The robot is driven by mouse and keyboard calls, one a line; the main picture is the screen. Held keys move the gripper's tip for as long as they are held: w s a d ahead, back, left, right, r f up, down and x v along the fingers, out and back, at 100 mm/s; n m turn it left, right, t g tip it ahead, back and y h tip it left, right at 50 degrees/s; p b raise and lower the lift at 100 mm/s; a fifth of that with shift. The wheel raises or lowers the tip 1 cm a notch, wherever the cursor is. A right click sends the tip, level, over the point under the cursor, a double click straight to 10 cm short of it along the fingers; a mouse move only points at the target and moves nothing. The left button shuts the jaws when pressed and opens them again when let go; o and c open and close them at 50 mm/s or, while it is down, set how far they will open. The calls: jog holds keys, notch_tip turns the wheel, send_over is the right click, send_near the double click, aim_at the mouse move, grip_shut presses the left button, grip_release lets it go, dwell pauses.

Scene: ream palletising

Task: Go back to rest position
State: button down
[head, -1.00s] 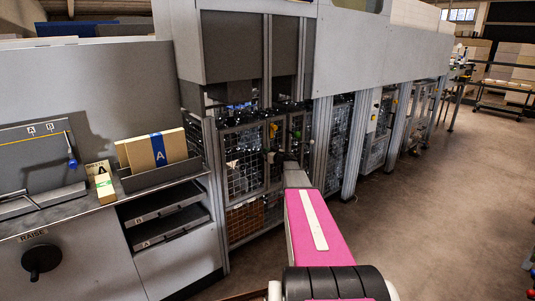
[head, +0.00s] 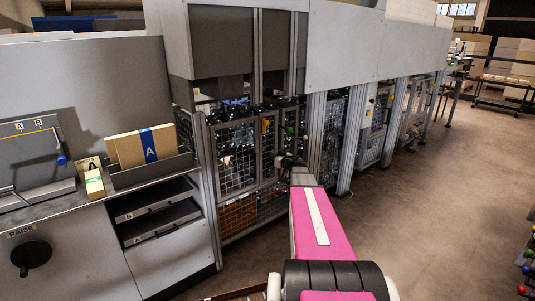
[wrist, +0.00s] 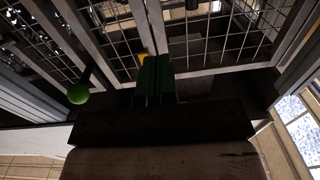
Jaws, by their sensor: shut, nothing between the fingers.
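My gripper (wrist: 153,80) shows in the wrist view as two dark green fingers held together, shut and empty, in front of a wire mesh guard (wrist: 215,35). In the head view my pink arm reaches forward toward the caged machine, and its far end is small and dark there. The fingertips cannot be made out in the head view. No object is in my grasp.
A grey machine with mesh doors (head: 238,150) stands ahead. Open floor (head: 430,210) lies to the right. Coloured knobs (head: 527,268) show at the right edge.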

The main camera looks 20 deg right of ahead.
jog(key=s+a+f+m+g+h, duration=0.1)
jog(key=s+a+f+g, duration=0.4)
jog(key=s, duration=0.6)
jog(key=s+a+f+m+g+h, duration=0.2)
jog(key=s+a+f+g, duration=0.3)
jog(key=s+a, duration=0.4)
jog(key=s+a+f+m+g+h, duration=0.1)
jog(key=s+a+f+g+h, duration=0.2)
jog(key=s, duration=1)
jog(key=a+f+g, duration=0.2)
jog(key=a+g, duration=0.1)
jog(key=a, duration=0.2)
jog(key=shift+s+g+h, duration=0.3)
jog(key=shift+h, duration=0.1)
jog(key=shift+a, duration=0.1)
